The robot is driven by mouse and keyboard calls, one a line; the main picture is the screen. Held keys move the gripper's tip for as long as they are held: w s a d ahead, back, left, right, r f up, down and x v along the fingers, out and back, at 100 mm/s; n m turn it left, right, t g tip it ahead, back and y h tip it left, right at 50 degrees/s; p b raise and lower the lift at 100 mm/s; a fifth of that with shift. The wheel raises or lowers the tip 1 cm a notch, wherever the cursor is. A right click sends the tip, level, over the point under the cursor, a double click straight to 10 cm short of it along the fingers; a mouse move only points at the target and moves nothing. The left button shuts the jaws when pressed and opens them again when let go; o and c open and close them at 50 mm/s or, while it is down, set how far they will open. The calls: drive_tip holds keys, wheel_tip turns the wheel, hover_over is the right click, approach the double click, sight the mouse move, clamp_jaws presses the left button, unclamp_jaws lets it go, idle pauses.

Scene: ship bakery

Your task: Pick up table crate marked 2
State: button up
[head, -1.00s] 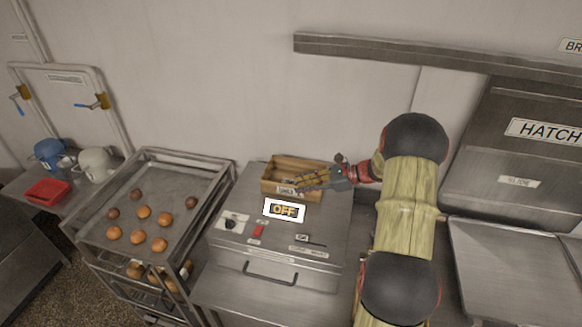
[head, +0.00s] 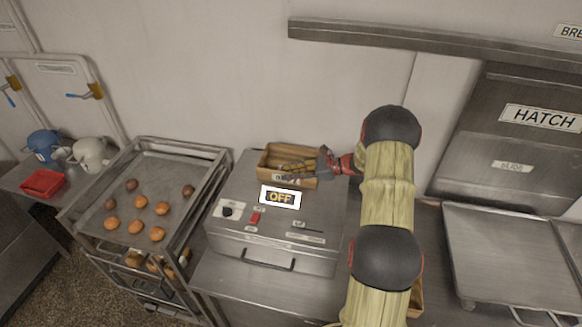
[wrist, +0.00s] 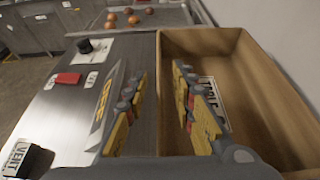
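A small open wooden crate (head: 269,158) stands on top of the steel machine, near the wall. It also fills the right side of the wrist view (wrist: 262,85) and looks empty. A white label (wrist: 222,118) shows partly behind a finger; its number cannot be read. The wall runs between the fingers. Whether either finger touches it cannot be told.
The steel machine (head: 275,232) has a knob, a red switch and an "OFF" sign (head: 280,197). A rack with buns on its tray (head: 170,165) stands to the left. A wooden piece (head: 415,300) shows partly behind my arm. The wall is close behind the crate.

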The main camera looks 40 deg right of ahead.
drive_tip(key=shift+x, duration=1)
drive_tip(key=shift+c, duration=0.5)
clamp_jaws()
